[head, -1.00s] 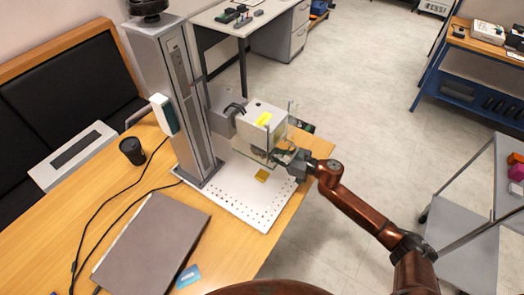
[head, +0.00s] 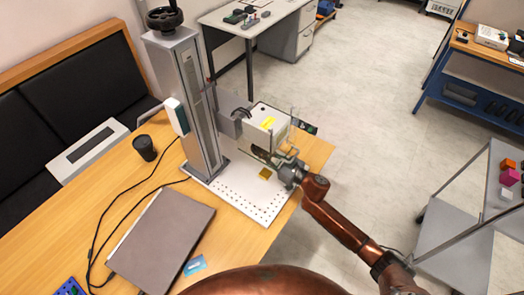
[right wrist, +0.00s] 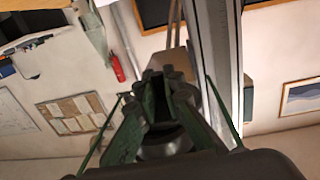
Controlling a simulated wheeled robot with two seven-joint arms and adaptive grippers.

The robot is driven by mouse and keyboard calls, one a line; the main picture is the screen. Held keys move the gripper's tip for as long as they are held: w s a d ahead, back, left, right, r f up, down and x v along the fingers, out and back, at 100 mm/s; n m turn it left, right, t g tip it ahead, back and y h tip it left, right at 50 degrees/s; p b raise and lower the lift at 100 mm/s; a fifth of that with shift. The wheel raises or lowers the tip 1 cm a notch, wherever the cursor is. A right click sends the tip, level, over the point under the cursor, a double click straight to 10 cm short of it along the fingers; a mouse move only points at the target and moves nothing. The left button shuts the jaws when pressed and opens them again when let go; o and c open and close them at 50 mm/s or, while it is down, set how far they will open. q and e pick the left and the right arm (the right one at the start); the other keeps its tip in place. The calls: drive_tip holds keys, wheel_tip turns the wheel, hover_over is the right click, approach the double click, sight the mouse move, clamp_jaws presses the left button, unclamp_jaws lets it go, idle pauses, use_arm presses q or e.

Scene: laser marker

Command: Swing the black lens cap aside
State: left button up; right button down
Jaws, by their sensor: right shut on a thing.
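The laser marker's white head (head: 268,124) hangs from the tall grey column (head: 192,95) above a white perforated base plate (head: 232,190). My right gripper (head: 281,163) is at the near right underside of the head. It is shut on a small dark part there, which I take to be the black lens cap; the head and fingers largely hide it. In the right wrist view my gripper (right wrist: 168,85) has its green fingers close together around something dark. My left gripper is not in view.
A small yellow block (head: 265,173) lies on the base plate below the head. A closed grey laptop (head: 162,238), a blue card (head: 195,265) and a black cup (head: 145,147) stand on the wooden table. A grey cart (head: 450,235) stands at the right.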

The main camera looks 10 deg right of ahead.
drive_tip(key=c, duration=2)
unclamp_jaws()
drive_tip(key=v, duration=1.2)
drive_tip(key=shift+c, duration=0.5)
